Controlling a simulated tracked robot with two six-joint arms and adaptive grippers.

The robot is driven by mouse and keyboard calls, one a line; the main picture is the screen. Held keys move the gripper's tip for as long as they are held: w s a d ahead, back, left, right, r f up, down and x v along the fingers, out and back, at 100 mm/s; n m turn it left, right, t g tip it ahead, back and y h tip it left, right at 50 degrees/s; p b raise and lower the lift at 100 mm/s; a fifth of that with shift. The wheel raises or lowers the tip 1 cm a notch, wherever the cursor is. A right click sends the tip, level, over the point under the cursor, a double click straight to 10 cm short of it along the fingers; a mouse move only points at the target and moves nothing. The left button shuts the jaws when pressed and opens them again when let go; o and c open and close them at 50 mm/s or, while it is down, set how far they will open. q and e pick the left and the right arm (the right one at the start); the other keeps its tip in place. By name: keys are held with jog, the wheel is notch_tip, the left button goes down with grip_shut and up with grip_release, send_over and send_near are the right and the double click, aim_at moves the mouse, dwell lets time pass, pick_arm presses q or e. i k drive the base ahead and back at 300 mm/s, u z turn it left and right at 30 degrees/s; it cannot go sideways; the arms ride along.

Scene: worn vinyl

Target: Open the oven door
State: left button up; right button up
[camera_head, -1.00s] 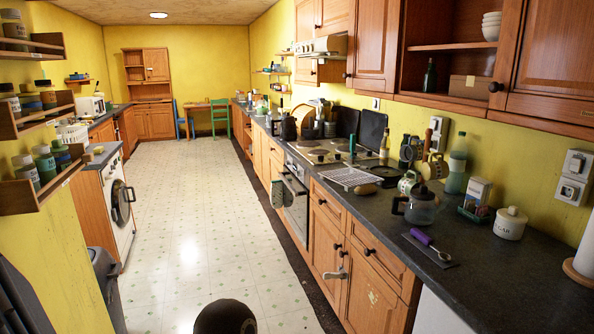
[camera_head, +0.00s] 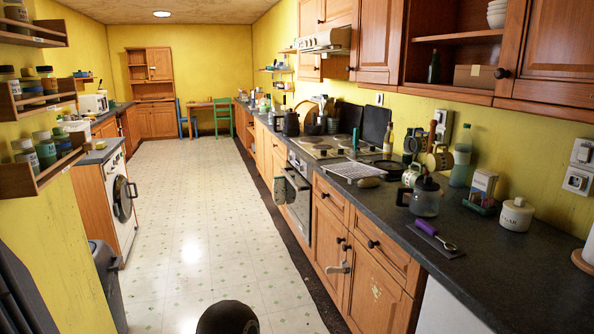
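The oven (camera_head: 298,211) is built into the right-hand row of cabinets, at middle distance, below the hob (camera_head: 325,147). Its dark front faces the aisle at a steep angle, and its door looks shut. A patterned cloth (camera_head: 291,187) hangs at the front of the oven and covers part of it. The handle is small in this view and partly hidden by the cloth. Neither of my grippers shows in the head view.
The patterned floor (camera_head: 195,240) is clear along the aisle. A washing machine (camera_head: 121,199) and a dark bin (camera_head: 107,285) stand at the left. The right counter (camera_head: 490,270) holds a glass pot (camera_head: 425,198), a sugar jar (camera_head: 515,214) and other kitchenware.

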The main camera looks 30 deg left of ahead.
aim_at(299, 199)
jog(key=z, duration=1.2)
jog(key=i, duration=0.15)
jog(key=u, duration=3.05)
jog(key=i, duration=0.4)
jog(key=z, duration=0.05)
jog(key=i, duration=4.1)
jog(key=z, duration=1.6)
